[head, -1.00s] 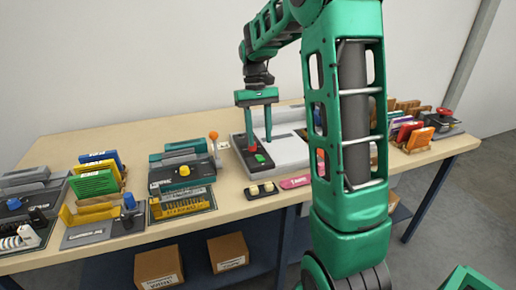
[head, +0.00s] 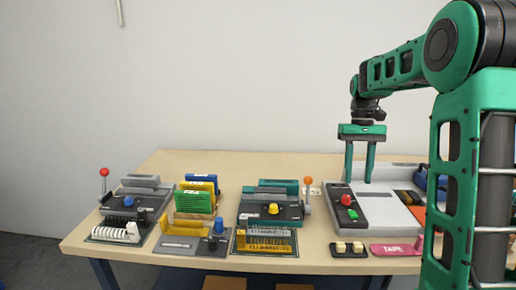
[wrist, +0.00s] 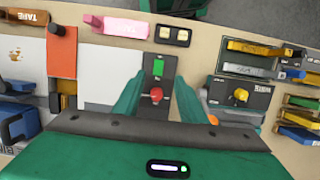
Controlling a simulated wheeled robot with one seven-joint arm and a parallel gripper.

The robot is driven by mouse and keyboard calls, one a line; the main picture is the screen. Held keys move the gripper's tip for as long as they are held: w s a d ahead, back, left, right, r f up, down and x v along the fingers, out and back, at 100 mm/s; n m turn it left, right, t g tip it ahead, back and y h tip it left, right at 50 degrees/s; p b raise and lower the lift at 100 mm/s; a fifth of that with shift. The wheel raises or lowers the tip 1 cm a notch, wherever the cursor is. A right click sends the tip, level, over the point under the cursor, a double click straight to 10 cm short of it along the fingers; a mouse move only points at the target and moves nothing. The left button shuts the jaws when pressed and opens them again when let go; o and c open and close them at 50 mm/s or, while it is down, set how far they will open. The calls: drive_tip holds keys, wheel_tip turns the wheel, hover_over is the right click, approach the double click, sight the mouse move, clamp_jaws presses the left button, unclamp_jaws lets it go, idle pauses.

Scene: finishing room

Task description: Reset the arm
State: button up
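My gripper (head: 359,178) hangs above the grey machine with the black button panel (head: 346,209) on the table. Its two green fingers point down and stand apart, with nothing between them. In the wrist view my gripper (wrist: 157,100) also shows its fingers spread, with the panel's red button (wrist: 156,95) and green button (wrist: 158,68) visible between them. The fingertips look close to the panel in the picture, but I cannot tell whether they touch it. My arm reaches in from the right of the head view.
The table (head: 150,185) carries a device with a yellow knob (head: 273,208), colored cards in a rack (head: 194,203), and a device with a red-tipped lever (head: 104,173). A pink tape piece (head: 397,249) and a small black two-button block (head: 349,249) lie at the front edge. The air above the left half is clear.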

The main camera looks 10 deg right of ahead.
drive_tip(key=s+a+f+m+t, duration=0.1)
drive_tip(key=s+a+f, duration=0.1)
drive_tip(key=s, duration=1.3)
drive_tip(key=s+a+f+m+t, duration=0.1)
drive_tip(key=s+f, duration=0.3)
drive_tip(key=s, duration=1.1)
drive_tip(key=shift+s+a+f+m+t+h, duration=0.2)
drive_tip(key=shift+a+f+m+t+h, duration=0.15)
drive_tip(key=shift+m, duration=0.25)
drive_tip(key=shift+w+f, duration=0.25)
drive_tip(key=shift+w, duration=0.35)
